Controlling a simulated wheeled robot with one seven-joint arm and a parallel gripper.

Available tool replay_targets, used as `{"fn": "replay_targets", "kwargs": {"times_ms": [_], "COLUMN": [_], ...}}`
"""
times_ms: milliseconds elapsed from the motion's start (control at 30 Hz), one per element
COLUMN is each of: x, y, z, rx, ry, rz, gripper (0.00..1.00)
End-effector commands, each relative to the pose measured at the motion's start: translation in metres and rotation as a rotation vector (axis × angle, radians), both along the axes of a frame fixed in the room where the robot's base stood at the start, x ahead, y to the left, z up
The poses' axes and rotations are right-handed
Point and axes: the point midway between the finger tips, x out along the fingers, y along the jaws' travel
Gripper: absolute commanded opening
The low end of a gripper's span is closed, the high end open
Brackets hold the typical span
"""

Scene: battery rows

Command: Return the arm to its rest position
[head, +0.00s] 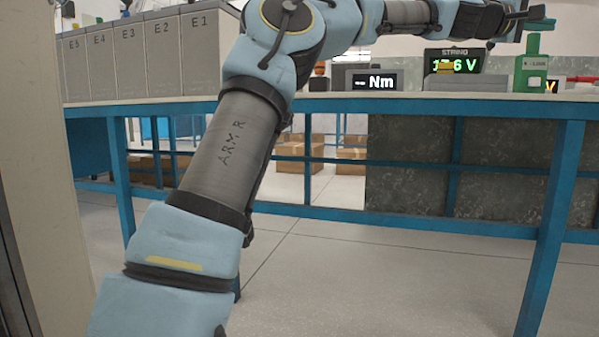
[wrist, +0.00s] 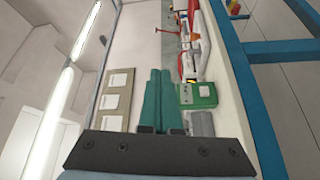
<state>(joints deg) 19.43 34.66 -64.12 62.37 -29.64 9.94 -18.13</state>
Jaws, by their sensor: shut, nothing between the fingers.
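My arm rises from the lower left of the head view, bends near the top edge and reaches right above the blue-framed bench (head: 330,107). My gripper (head: 548,24) is at the upper right, with its teal fingers just above a green device (head: 531,76) on the bench top. I cannot tell from the head view whether they touch it. In the wrist view my gripper (wrist: 160,73) shows its two teal fingers side by side, shut and empty. The green device (wrist: 199,95) lies just right of the fingers in that view.
Grey battery cases (head: 178,55) marked E stand in a row on the bench's left. A torque display (head: 375,80) and a string voltage display (head: 454,61) stand near the gripper. Cardboard boxes (head: 298,155) lie beyond the bench frame. The floor in front is clear.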

Motion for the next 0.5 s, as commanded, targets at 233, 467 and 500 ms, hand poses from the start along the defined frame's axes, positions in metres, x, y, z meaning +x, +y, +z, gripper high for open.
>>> {"fn": "replay_targets", "kwargs": {"times_ms": [233,467,500], "x": [0.005,0.019,0.022], "y": [0.004,0.023,0.029], "z": [-0.037,-0.091,-0.103], "rx": [0.130,0.308,0.345], "ry": [-0.079,-0.171,-0.187], "rz": [0.022,0.051,0.057], "gripper": [0.00,0.00,0.00]}}
